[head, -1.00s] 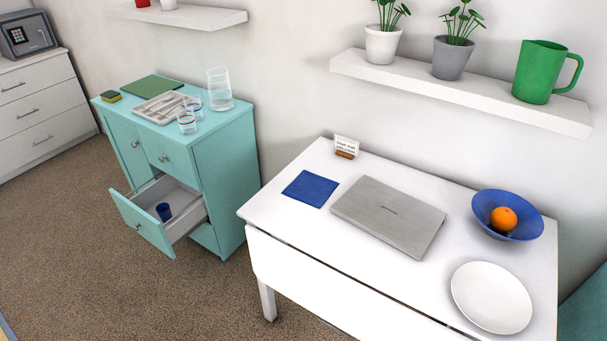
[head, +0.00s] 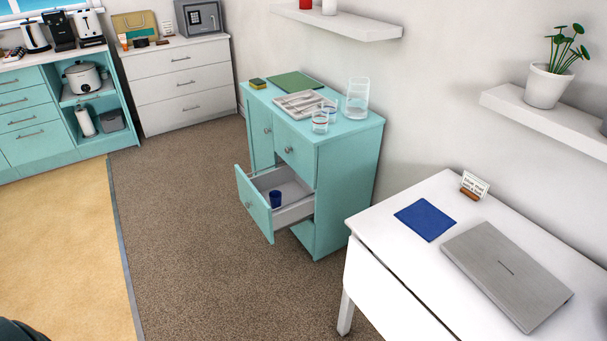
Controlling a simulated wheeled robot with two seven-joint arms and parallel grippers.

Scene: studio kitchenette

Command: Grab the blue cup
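A small dark blue cup (head: 275,199) stands inside the open lower drawer (head: 289,189) of the teal cabinet (head: 347,178). The cup is near the drawer's front panel, and its lower part is partly hidden by that panel. Neither of my grippers shows in the head view.
A white table (head: 385,257) with a blue napkin (head: 425,219) and a closed laptop (head: 506,273) stands at the right. Glasses, a cutlery tray and a pitcher stand on the cabinet top. Brown carpet (head: 190,235) in front of the drawer is clear.

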